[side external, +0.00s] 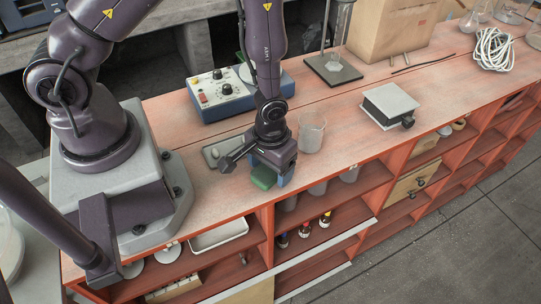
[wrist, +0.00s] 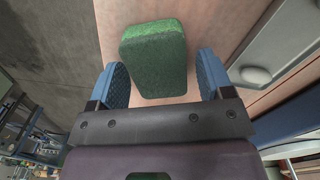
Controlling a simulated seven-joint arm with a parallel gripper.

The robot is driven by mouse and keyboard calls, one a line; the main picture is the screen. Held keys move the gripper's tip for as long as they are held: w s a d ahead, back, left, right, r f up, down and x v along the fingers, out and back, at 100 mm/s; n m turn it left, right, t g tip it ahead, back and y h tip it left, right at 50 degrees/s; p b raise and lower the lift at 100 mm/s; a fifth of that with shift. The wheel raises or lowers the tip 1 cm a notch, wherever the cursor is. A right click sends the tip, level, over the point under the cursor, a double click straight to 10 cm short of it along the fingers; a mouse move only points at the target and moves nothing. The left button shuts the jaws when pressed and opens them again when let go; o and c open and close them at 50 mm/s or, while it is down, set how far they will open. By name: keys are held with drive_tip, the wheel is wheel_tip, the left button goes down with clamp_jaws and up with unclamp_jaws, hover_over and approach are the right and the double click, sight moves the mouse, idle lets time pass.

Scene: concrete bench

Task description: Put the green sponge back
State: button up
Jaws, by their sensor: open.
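The green sponge (side external: 263,177) lies on the bench top near its front edge. In the wrist view the sponge (wrist: 155,58) is a green block, seen slightly tilted. My gripper (side external: 268,181) is low over the bench at the sponge. In the wrist view its two blue fingers (wrist: 162,78) are apart, one on each side of the sponge, with a gap on both sides. The gripper is open and holds nothing. The fingers partly hide the sponge in the side view.
A grey tray (side external: 224,150) lies just behind my gripper. A glass beaker (side external: 311,132) stands close to its right. A blue control box (side external: 236,91) is behind, and a grey box (side external: 390,105) is farther right. The bench's front edge is close, with open shelves (side external: 325,205) below.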

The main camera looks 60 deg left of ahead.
drive_tip(key=s+a+r+m+t, duration=0.1)
drive_tip(key=a+r+t, duration=0.1)
drive_tip(key=r, duration=1.1)
drive_tip(key=s+a+r+m+t, duration=0.1)
drive_tip(key=r, duration=1.3)
drive_tip(key=s+a+r+m+t, duration=0.2)
drive_tip(key=s+a+r, duration=0.1)
drive_tip(key=s+r, duration=0.3)
drive_tip(key=shift+r+m+t, duration=0.3)
drive_tip(key=shift+r, duration=0.65)
